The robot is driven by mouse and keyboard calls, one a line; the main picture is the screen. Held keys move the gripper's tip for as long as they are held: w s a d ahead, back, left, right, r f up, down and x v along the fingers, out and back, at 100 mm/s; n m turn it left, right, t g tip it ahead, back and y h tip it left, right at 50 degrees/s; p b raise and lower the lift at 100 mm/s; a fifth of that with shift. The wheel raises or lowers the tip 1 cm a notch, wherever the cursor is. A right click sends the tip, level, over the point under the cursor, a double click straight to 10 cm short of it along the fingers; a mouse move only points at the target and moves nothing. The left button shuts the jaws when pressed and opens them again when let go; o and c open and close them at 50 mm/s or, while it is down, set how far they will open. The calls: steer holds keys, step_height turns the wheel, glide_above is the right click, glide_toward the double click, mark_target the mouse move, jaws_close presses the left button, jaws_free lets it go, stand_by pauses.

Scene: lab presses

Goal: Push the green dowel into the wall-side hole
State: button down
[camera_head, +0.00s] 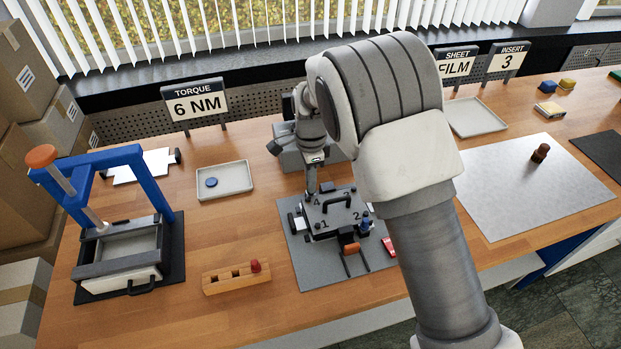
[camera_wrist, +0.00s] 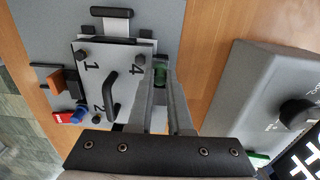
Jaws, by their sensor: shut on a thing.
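My gripper (camera_wrist: 160,78) is shut on the green dowel (camera_wrist: 160,74), whose small green end shows between the fingertips. In the head view my gripper (camera_head: 313,190) points down at the wall-side edge of the numbered plate (camera_head: 338,211). The plate lies on a grey mat (camera_head: 312,273) and has a black bar handle (camera_head: 336,203). In the wrist view the dowel is beside the number 4 corner. The wall-side hole is hidden, and I cannot tell how deep the dowel sits. A blue dowel (camera_head: 366,223) stands upright at the plate's opposite side.
An orange-handled clamp (camera_head: 351,248) and a red piece (camera_head: 389,246) lie at the plate's near side. A wooden block (camera_head: 228,284) with a red peg (camera_head: 255,266) stands front left. A grey machine (camera_wrist: 262,95) is close beside my gripper. A blue-framed press (camera_head: 150,185) stands left.

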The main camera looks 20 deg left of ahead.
steer(key=shift+f, duration=0.4)
steer(key=c, duration=0.8)
jaws_free()
steer(key=shift+o, duration=0.2)
step_height(320, 180, up, 18)
steer(key=shift+f, duration=0.2)
